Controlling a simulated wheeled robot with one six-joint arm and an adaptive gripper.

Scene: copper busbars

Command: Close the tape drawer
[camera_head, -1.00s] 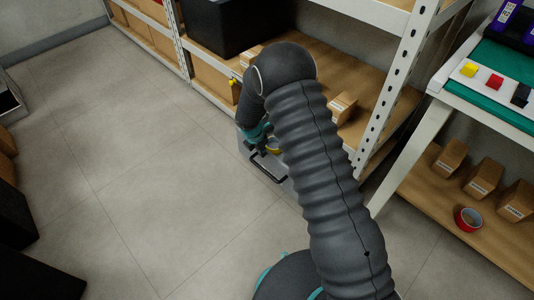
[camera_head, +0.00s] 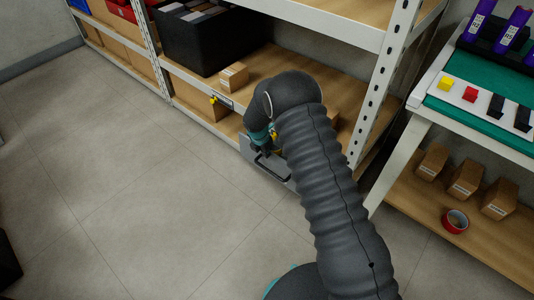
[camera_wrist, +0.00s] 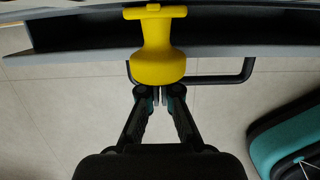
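The drawer is a grey unit (camera_head: 252,151) low at the shelf's front edge, mostly hidden behind my arm. It has a black bar handle (camera_head: 268,168). In the wrist view its grey front rim (camera_wrist: 70,58) crosses the top, with a dark hollow behind it. In the head view my gripper (camera_head: 268,146) is largely hidden. Tape inside the drawer is not visible.
The shelf (camera_head: 290,80) holds a black bin (camera_head: 190,52) and a small carton (camera_head: 234,76). Its white post (camera_head: 385,85) stands right of my arm. A bench (camera_head: 420,120) is at the right, with cartons and a red tape roll (camera_head: 455,221) below.

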